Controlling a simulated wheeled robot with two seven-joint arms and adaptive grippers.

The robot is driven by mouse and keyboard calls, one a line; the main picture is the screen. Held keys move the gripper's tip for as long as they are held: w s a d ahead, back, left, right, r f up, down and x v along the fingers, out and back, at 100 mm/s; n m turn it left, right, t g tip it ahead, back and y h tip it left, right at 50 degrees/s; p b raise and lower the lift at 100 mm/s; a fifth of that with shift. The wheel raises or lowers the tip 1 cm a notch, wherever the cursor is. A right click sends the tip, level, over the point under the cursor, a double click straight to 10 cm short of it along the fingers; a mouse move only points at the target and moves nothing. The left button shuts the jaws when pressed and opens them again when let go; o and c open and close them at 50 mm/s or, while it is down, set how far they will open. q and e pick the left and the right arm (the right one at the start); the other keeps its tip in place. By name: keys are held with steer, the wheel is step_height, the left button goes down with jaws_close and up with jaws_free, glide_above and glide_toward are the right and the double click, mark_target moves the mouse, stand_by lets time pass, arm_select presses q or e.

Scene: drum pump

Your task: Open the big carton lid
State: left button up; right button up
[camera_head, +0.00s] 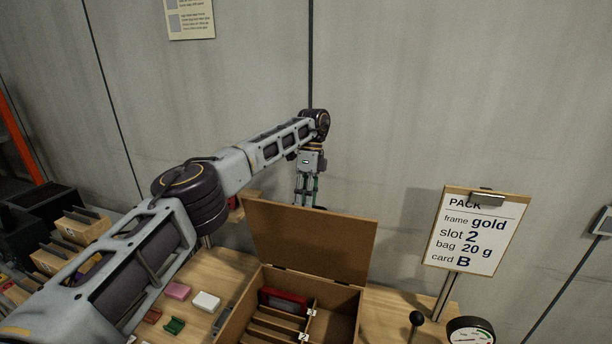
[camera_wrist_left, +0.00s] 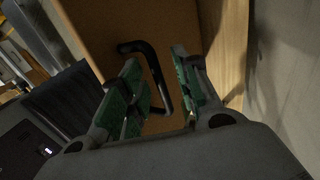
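The big carton (camera_head: 348,328) is a brown box on the wooden table, with its inside showing. Its lid (camera_head: 310,240) stands up from the hinged back edge, roughly upright. My left gripper (camera_head: 308,205) is behind the lid near its top edge, and the lid hides part of the fingertips. In the left wrist view, the lid's brown outer face (camera_wrist_left: 100,25) bears a black bar handle (camera_wrist_left: 153,65). The green-padded fingers (camera_wrist_left: 160,88) are apart, with the handle in the gap between them; I see no clear contact. My right gripper is not in view.
Inside the carton are dividers, numbered tags and a red item (camera_head: 284,301). A pink block (camera_head: 177,291), a white block (camera_head: 206,301) and a green piece (camera_head: 174,325) lie to its left. A sign (camera_head: 475,230) and a gauge (camera_head: 471,332) stand right. A wall is close behind.

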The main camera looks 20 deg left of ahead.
arm_select(q)
step_height(320, 180, up, 7)
steer(key=shift+f, duration=0.2)
stand_by(0.7)
steer(key=shift+r, duration=0.45)
steer(key=shift+r, duration=0.6)
stand_by(0.5)
